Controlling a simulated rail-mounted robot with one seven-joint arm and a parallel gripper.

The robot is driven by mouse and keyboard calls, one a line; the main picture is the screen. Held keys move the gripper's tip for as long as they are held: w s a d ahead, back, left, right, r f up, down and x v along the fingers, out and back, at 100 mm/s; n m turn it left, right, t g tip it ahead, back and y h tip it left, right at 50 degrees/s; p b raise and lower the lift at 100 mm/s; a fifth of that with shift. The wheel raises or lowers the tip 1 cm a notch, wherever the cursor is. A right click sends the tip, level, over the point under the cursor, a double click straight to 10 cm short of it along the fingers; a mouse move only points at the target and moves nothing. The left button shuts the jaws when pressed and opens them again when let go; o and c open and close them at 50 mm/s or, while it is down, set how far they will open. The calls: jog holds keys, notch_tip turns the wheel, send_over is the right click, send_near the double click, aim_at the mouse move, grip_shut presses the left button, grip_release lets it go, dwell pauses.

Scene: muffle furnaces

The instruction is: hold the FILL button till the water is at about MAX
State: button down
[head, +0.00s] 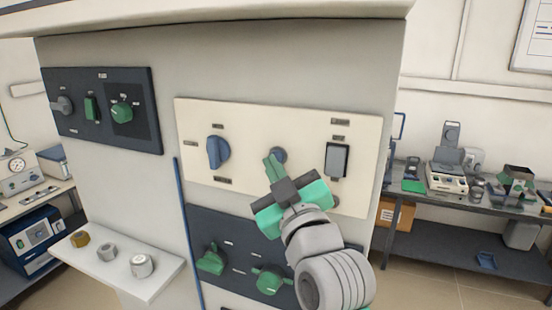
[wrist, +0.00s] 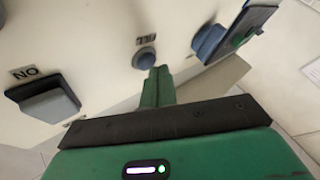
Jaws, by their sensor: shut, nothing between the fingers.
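The round blue-grey FILL button (head: 278,155) is on the cream panel (head: 250,115), between a blue knob and a rocker switch. In the wrist view the FILL button (wrist: 146,59) shows beside its upside-down label (wrist: 146,40). My gripper (head: 271,160) is shut and empty, its green fingers pointing at the panel. In the wrist view the fingertips (wrist: 160,70) are just below and right of the button. I cannot tell whether they touch it. No water level or MAX mark can be made out.
The blue knob (head: 217,152) is left of the button and the rocker switch (head: 336,160) right. Dark panels with green knobs lie upper left (head: 102,110) and below (head: 235,240). A small shelf (head: 115,262) with several metal pieces juts out lower left.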

jog(key=shift+w+d+b, duration=0.2)
jog(key=shift+w+b, duration=0.2)
jog(key=shift+w, duration=0.05)
dwell(1.6)
jog(key=shift+s+a, duration=0.1)
jog(key=shift+s, duration=0.05)
dwell(2.0)
jog(key=shift+s+a, duration=0.25)
jog(key=shift+s, duration=0.45)
jog(key=shift+s+a+p, duration=0.15)
jog(key=shift+s+a, duration=0.2)
jog(key=shift+s, duration=0.4)
jog(key=shift+s+a+p, duration=0.1)
jog(key=shift+s+a, duration=0.3)
jog(key=shift+s, duration=0.35)
jog(key=shift+s+a+p, duration=0.15)
jog(key=shift+s+a, duration=0.2)
jog(key=shift+s, duration=0.4)
jog(key=shift+r, duration=0.1)
